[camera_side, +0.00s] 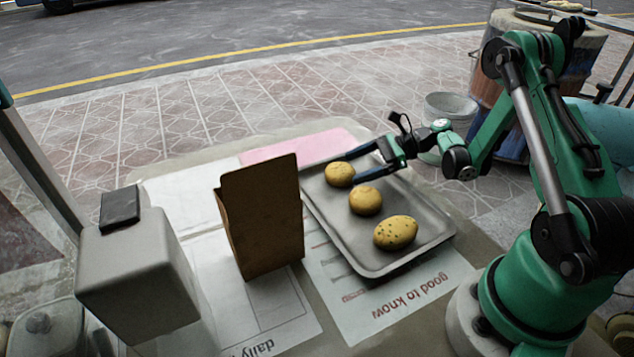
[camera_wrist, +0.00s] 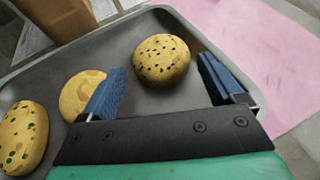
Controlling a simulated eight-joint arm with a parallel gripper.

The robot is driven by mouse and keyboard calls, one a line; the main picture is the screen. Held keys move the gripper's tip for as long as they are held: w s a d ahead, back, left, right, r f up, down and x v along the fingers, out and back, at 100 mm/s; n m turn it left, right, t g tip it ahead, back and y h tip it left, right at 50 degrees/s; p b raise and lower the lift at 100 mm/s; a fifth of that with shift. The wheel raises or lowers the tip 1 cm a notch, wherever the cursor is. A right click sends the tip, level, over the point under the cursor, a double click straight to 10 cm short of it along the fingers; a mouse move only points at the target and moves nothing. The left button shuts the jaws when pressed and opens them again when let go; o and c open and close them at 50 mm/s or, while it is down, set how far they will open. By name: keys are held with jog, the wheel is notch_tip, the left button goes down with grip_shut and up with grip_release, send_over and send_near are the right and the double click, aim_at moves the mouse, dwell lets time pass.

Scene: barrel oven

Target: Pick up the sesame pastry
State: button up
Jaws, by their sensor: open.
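The sesame pastry (camera_side: 340,174) is round and golden and lies at the far end of a grey metal tray (camera_side: 395,268). In the wrist view, dark seeds dot the top of the sesame pastry (camera_wrist: 161,59). My gripper (camera_side: 357,170) is open, with its blue fingers reaching over the tray at this pastry. In the wrist view, my gripper's fingertips (camera_wrist: 161,68) lie to either side of the pastry, with a gap showing on both sides. How far the fingertips are above the tray is hard to tell.
A plain pastry (camera_side: 365,201) lies close by, partly hidden by the left finger in the wrist view. A green-specked pastry (camera_side: 396,233) lies at the tray's near end. A brown paper bag (camera_side: 262,217) stands left of the tray; a pink sheet (camera_side: 290,147) lies behind.

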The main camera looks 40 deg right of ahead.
aim_at(350, 167)
jog(key=shift+x, duration=1.65)
jog(key=c, duration=0.9)
jog(key=shift+r, duration=0.1)
